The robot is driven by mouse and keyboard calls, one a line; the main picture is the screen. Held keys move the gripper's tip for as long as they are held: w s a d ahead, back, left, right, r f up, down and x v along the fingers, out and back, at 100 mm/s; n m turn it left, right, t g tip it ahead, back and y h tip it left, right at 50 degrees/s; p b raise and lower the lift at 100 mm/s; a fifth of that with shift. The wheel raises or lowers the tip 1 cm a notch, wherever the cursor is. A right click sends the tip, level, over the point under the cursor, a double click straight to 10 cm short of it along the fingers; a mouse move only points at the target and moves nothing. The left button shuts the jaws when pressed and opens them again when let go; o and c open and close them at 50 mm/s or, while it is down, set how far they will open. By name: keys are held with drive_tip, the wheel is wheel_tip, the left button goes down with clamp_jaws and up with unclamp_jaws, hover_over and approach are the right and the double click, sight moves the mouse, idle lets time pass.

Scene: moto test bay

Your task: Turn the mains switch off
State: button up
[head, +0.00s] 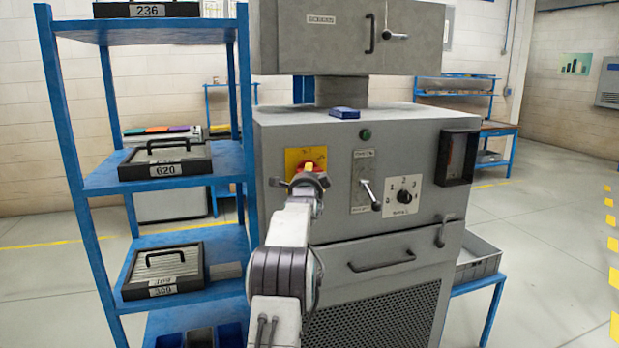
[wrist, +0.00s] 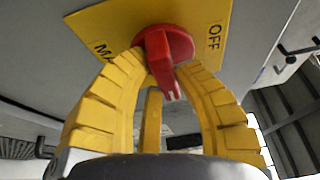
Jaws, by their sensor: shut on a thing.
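The mains switch is a red rotary knob (wrist: 168,50) on a yellow plate (wrist: 100,28) marked "OFF" on the right and partly "MA..." on the left in the wrist view. In the head view the yellow plate (head: 293,158) is on the upper left of the grey machine's front, with a bit of the red knob (head: 309,167) showing. My gripper (wrist: 163,70) has its two yellow ribbed fingers closed around the knob's handle. In the head view my gripper (head: 310,182) is in front of the plate and hides most of the knob.
The grey machine (head: 330,217) also carries a lever (head: 370,195), a numbered selector (head: 404,197) and a green button (head: 366,135). A blue object (head: 345,113) lies on top. A blue shelf rack (head: 70,130) with numbered cases stands close on the left. Open floor (head: 560,230) lies to the right.

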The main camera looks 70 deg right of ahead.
clamp_jaws()
drive_tip(key=n+b, duration=0.1)
drive_tip(key=b, duration=0.1)
drive_tip(key=n+h+b, duration=0.1)
drive_tip(key=b, duration=0.1)
drive_tip(key=shift+f, duration=0.25)
drive_tip(key=shift+r+n+b, duration=0.2)
drive_tip(key=shift+n+b, duration=0.2)
drive_tip(key=shift+b, duration=0.1)
drive_tip(key=o, duration=0.9)
unclamp_jaws()
drive_tip(key=shift+v, duration=5.95)
